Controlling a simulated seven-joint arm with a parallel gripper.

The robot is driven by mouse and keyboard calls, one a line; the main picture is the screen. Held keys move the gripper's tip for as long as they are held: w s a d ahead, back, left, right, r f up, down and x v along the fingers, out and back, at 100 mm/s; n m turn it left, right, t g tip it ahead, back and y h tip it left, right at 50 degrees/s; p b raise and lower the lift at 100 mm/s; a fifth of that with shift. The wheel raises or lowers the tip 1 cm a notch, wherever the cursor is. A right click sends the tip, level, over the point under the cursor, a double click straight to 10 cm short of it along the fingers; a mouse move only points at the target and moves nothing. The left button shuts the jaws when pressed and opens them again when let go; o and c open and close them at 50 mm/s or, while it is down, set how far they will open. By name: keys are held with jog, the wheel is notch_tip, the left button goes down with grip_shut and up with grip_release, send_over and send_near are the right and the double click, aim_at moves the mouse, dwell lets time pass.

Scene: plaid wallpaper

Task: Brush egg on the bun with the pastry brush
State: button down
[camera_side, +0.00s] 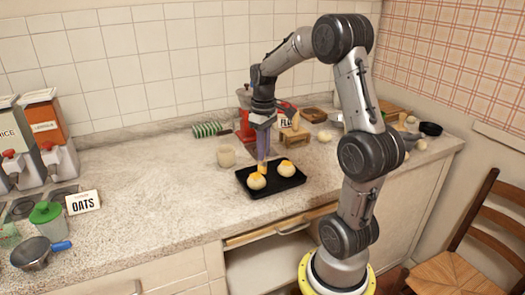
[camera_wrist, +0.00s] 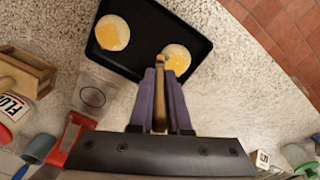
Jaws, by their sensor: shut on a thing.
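My gripper (camera_side: 262,150), with purple fingers, points down over the black tray (camera_side: 271,192) and is shut on the pastry brush (camera_wrist: 160,105). The brush's tip is low at the nearer bun (camera_side: 257,182); whether it touches cannot be told. This bun also shows in the wrist view (camera_wrist: 179,64), at the brush's end, with yellow egg on top. The other bun (camera_side: 286,169) sits on the tray to the right, also with a yellow patch on top; it shows at upper left in the wrist view (camera_wrist: 112,33). A clear glass cup (camera_side: 226,155) stands left of the tray.
A wooden stand (camera_side: 294,136), a red appliance (camera_side: 245,115) and a striped green roll (camera_side: 208,129) stand behind. Dispensers (camera_side: 45,135), an OATS sign (camera_side: 84,201) and a sieve (camera_side: 38,252) are at left. The counter left of the tray is mostly clear.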

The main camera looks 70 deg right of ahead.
jog(key=shift+w+a, duration=0.25)
jog(key=shift+a, duration=0.6)
jog(key=shift+d, duration=0.2)
jog(key=shift+s+d, duration=0.25)
jog(key=shift+d, duration=0.45)
jog(key=shift+w+a+f, duration=0.1)
jog(key=shift+w+a, duration=0.15)
jog(key=shift+a, duration=0.65)
jog(key=shift+d, duration=0.15)
jog(key=shift+s+d, duration=0.25)
jog(key=shift+d, duration=0.5)
